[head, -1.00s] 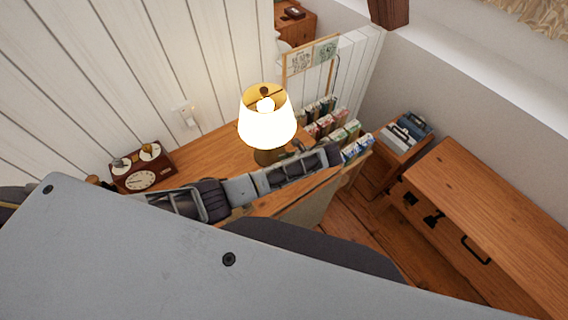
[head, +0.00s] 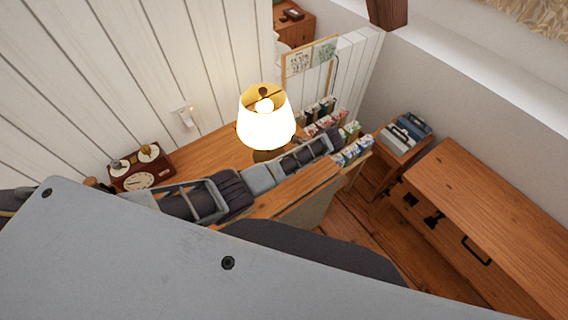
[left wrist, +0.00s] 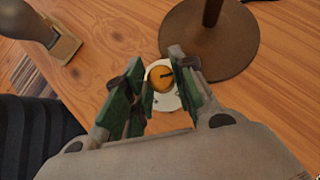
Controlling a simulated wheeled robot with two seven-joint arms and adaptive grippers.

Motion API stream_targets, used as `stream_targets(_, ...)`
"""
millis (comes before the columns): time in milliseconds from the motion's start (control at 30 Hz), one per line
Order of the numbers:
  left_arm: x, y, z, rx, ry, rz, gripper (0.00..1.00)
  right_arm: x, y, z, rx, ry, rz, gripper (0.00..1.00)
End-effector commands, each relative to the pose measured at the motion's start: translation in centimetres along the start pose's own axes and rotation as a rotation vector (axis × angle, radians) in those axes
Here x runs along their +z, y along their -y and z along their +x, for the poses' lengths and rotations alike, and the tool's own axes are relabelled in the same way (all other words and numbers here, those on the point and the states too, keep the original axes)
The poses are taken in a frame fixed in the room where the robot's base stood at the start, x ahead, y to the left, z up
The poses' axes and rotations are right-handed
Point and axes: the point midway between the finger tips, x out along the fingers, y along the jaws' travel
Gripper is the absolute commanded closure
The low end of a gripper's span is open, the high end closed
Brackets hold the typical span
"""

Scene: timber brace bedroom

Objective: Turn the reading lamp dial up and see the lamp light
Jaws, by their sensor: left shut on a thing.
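The reading lamp (head: 266,126) stands on the wooden desk, and its cream shade glows brightly with the bulb lit. In the left wrist view its round brown base (left wrist: 222,45) stands just beyond my gripper. The dial (left wrist: 160,78) is a small yellow-orange knob with a dark pointer mark, on a pale round plate on the desk. My left gripper (left wrist: 157,65), with green-padded fingers, is shut on the dial from both sides. In the head view my arm hides the dial and the fingers. My right gripper is not in view.
Several books (head: 350,148) line the desk's right end. A wooden chest (head: 490,220) stands at the right, beside a small stand with folders (head: 407,132). A wall switch (head: 184,117) is behind the desk.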

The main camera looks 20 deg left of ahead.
Motion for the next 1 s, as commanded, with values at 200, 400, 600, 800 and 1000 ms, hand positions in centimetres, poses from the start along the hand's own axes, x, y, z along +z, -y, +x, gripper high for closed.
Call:
stream_targets(200, -0.01, -0.05, 0.08, 0.001, 0.000, 0.002, 0.72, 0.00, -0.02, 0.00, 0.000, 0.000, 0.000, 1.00)
stream_targets(400, 0.00, -0.03, 0.05, 0.000, 0.000, 0.001, 0.53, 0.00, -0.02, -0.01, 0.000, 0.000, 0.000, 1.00)
stream_targets(600, 0.00, 0.00, 0.03, -0.001, 0.000, 0.001, 0.53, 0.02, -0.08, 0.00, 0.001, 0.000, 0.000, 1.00)
stream_targets(800, 0.01, -0.01, 0.03, -0.007, 0.000, 0.008, 0.53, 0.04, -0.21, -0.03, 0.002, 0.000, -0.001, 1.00)
stream_targets(1000, 0.05, -0.07, 0.10, -0.038, 0.001, 0.037, 0.53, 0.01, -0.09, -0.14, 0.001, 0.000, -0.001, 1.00)
